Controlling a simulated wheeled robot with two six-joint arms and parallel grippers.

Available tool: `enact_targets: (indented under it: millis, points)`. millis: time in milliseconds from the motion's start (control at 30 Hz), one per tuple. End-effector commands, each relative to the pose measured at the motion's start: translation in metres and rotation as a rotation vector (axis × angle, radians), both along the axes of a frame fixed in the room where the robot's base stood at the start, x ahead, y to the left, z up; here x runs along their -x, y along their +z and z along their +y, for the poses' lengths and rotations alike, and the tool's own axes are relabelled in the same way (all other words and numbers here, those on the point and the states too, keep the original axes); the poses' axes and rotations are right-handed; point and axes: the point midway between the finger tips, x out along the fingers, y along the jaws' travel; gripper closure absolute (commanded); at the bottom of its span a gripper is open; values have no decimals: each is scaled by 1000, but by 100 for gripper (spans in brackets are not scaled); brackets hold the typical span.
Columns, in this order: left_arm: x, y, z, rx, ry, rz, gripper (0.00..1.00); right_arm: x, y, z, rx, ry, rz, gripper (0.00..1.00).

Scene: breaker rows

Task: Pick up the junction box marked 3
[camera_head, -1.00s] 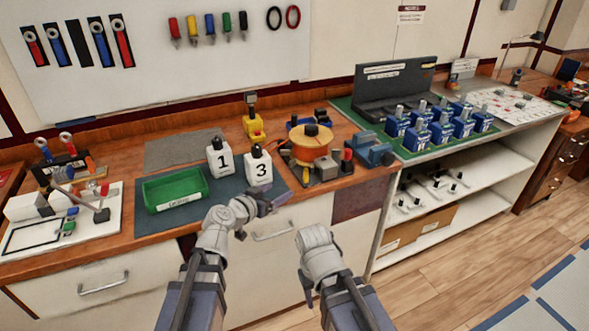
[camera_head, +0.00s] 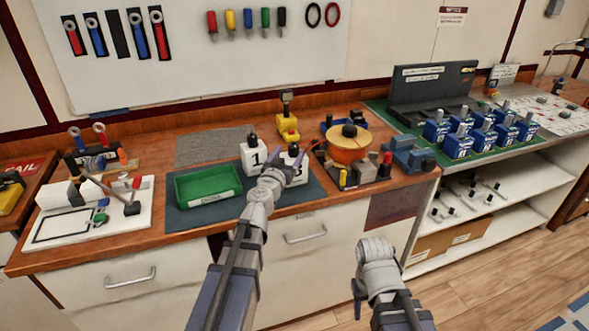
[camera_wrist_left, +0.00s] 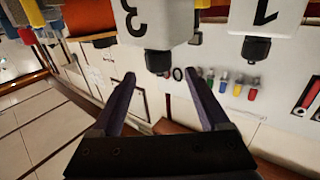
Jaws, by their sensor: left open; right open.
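The junction box marked 3 (camera_head: 303,168) is white with a black top knob and stands on the dark mat (camera_head: 227,216); my left gripper partly covers it in the head view. My left gripper (camera_head: 283,172) is open at this box. In the left wrist view the box marked 3 (camera_wrist_left: 143,22) appears upside down, its black knob (camera_wrist_left: 158,61) just ahead of the gap between the open fingers (camera_wrist_left: 160,78). I cannot tell whether they touch. The box marked 1 (camera_head: 254,158) stands to its left, also in the left wrist view (camera_wrist_left: 266,15). My right gripper (camera_head: 358,297) is open and empty, below the counter edge.
A green bin (camera_head: 208,186) sits left on the mat. An orange spool (camera_head: 347,146) and a blue vise-like tool (camera_head: 408,155) stand close on the right. A yellow device (camera_head: 288,127) is behind. Several blue boxes (camera_head: 459,145) stand on the green mat further right.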

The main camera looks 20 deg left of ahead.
Motion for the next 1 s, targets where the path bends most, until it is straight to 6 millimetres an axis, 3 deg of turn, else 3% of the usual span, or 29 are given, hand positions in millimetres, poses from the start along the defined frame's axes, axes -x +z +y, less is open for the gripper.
enact_targets:
  millis: [167,400,667,1000]
  points:
    - [-13,-2,-1,0,-1,0,21,0,-2,0,0,0,0,50]
    - [-48,-4,-2,0,-2,0,21,0,-4,0,0,0,0,50]
    - [-51,-4,-3,0,-1,0,21,0,-4,0,0,0,0,50]
    - [-51,-4,-3,0,-1,0,57,0,-4,0,0,0,0,50]
